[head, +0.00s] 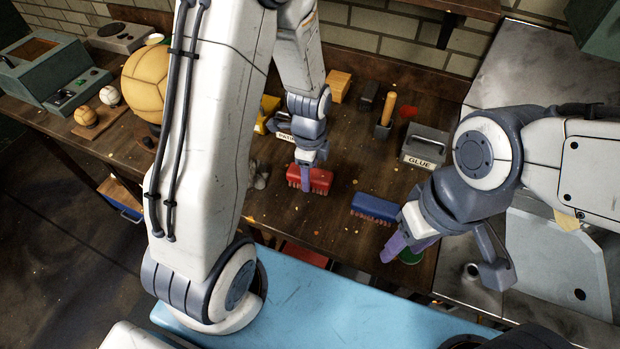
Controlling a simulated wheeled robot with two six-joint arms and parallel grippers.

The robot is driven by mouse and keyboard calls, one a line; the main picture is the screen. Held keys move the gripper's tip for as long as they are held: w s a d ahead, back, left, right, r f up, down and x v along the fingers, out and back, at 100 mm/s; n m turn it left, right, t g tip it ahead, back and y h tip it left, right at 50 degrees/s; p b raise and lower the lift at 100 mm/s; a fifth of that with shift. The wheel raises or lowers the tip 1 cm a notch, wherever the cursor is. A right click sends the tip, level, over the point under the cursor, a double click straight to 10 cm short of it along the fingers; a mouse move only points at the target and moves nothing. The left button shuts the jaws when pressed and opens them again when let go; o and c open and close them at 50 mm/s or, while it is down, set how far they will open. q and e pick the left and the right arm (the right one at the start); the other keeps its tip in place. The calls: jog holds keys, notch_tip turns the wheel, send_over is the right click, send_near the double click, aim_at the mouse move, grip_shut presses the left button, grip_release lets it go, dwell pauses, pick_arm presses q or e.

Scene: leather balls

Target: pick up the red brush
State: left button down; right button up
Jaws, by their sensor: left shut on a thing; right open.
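The red brush (320,179) lies on the dark wooden workbench (345,150) near the middle of the head view, bristles toward the front. My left gripper (306,184) reaches down from above onto the brush and is shut on it, with purple fingers on its body. The brush appears to be at bench level; I cannot tell whether it is lifted. My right gripper (405,249) is open and empty, to the right and nearer the front, close to a blue brush (374,207).
A grey box marked GLUE (425,146), a wood-handled tool (386,112) and a yellow block (339,86) stand behind. Balls (146,80) and a teal machine (45,68) are at left.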

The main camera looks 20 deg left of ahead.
pick_arm(q)
notch_tip(320, 180, up, 2)
jog(key=shift+w, duration=0.1)
jog(key=s+d+r+b, duration=0.1)
jog(key=s+d+r, duration=0.5)
jog(key=s+d, duration=0.2)
jog(key=shift+s+d+r, duration=0.15)
jog(key=shift+s+r, duration=0.1)
jog(key=shift+r, duration=0.1)
